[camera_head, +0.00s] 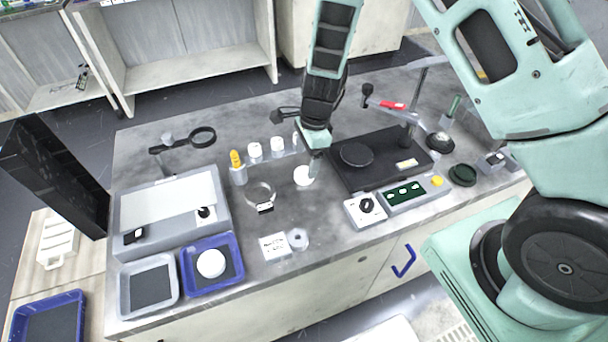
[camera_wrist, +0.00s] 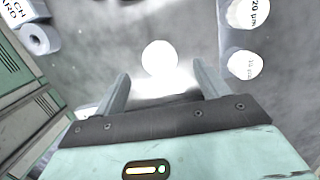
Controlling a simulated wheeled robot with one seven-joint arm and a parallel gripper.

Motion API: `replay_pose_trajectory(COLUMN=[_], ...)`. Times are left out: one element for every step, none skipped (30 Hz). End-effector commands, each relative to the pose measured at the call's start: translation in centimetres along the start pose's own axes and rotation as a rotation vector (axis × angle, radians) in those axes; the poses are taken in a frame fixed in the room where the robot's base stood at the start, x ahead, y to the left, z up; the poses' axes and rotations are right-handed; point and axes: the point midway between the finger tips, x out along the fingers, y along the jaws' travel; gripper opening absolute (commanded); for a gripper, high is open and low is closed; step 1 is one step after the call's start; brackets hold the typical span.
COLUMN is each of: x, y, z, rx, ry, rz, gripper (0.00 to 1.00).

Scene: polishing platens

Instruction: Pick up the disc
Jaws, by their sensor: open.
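A white round disc (camera_head: 303,175) is on the grey bench top, just left of the dark polishing platform. In the wrist view the disc (camera_wrist: 160,57) looks bright and overexposed, ahead of and between the two fingers. My gripper (camera_head: 315,165) is low over the bench beside the disc, pointing down. In the wrist view its fingers (camera_wrist: 160,80) are apart with nothing held between them. I cannot tell how far the fingertips are above the bench. A second white round piece (camera_head: 211,263) lies in a blue tray (camera_head: 186,272) at the front left.
The polishing platform (camera_head: 390,178) with a dark platen (camera_head: 357,154) stands close right. White-capped bottles (camera_head: 278,144) stand behind the disc. A ring-shaped item (camera_head: 261,192) lies left. A card (camera_head: 274,247) and small ring (camera_head: 298,239) lie in front. Bare bench separates these.

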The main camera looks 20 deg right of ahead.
Motion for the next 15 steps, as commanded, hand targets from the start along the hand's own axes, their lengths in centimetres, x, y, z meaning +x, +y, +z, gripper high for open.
replay_pose_trajectory(x=[0.7, 1.1, 1.7, 2.2, 2.6, 3.3, 3.6, 3.9, 4.3, 4.5, 4.6, 4.7, 4.8, 4.8, 4.7], y=[0.1, 0.1, 0.1, 0.2, 0.2, 0.1, 0.1, 0.1, 0.1, 0.1, 0.1, 0.1, 0.1, 0.1, 0.1], z=[-0.1, -0.2, -0.2, -0.2, -0.3, -0.3, -0.2, -0.2, -0.2, -0.2, -0.2, -0.2, -0.2, -0.2, -0.2], rx=[0.002, 0.003, 0.004, 0.003, 0.002, 0.002, 0.002, 0.002, 0.003, 0.003, 0.002, 0.002, 0.002, 0.001, 0.001], ry=[0.0, 0.0, 0.0, 0.0, 0.0, 0.0, 0.0, 0.0, 0.0, 0.0, 0.0, 0.0, 0.0, 0.0, 0.0], rz=[0.004, 0.004, 0.005, 0.006, 0.004, 0.004, 0.004, 0.003, 0.002, 0.002, 0.002, 0.001, 0.001, 0.001, 0.001], gripper=[0.73, 0.73, 0.73, 0.73, 0.73, 0.73, 0.73, 0.73, 0.73, 0.73, 0.73, 0.73, 0.73, 0.73, 0.73])
